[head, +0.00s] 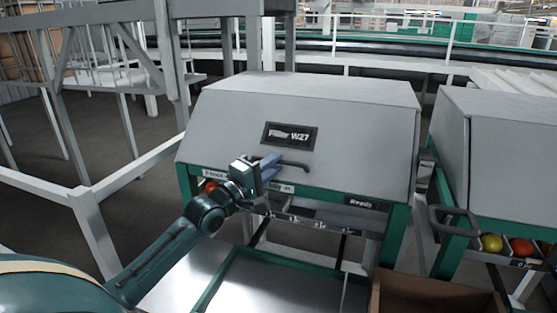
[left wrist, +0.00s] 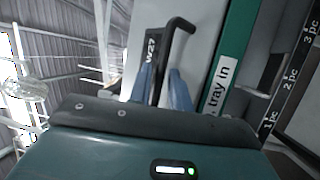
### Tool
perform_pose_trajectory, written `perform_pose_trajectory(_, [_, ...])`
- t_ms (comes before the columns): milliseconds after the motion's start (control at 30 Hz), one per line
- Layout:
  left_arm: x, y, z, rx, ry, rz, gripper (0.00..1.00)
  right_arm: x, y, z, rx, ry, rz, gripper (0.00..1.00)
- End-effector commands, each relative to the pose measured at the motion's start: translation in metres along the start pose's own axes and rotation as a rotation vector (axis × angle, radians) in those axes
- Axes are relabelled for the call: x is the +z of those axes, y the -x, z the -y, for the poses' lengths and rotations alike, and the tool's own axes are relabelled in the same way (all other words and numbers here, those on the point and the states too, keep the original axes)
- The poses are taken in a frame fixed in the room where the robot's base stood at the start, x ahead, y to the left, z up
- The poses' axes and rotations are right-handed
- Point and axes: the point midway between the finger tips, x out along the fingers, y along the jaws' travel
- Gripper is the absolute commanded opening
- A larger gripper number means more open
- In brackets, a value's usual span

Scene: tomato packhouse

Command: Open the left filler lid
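The left filler lid (head: 350,140) is a large sloped grey cover with a "Filler W27" plate, and it is shut. Its dark bar handle (head: 295,165) runs along the lower front, its right end clear. My left gripper (head: 272,167) is at the handle's left part, blue fingers pointing at the lid. In the left wrist view the handle (left wrist: 180,29) reaches down toward the gap between the two spread fingers (left wrist: 162,82). The gripper looks open; whether a finger touches the bar I cannot tell. The handle's left end is hidden by the gripper. My right gripper is out of view.
A second filler (head: 500,160) stands at the right, with a dark handle and tomatoes (head: 491,242) below it. A metal tray bed with a green edge (head: 215,280) and a brown carton (head: 435,295) lie in front. Grey railings (head: 80,190) stand at the left.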

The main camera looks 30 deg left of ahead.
Motion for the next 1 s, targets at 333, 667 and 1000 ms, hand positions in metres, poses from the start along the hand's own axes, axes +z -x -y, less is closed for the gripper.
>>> perform_pose_trajectory(333, [0.000, -0.021, 0.000, 0.000, 0.000, 0.000, 0.20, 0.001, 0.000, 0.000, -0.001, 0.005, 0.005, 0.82])
perform_pose_trajectory(667, [0.000, -0.021, 0.000, 0.000, 0.000, 0.000, 0.10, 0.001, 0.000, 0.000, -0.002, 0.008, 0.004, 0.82])
perform_pose_trajectory(1000, [0.000, -0.021, 0.001, 0.000, 0.000, 0.000, 0.00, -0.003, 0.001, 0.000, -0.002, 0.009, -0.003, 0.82])
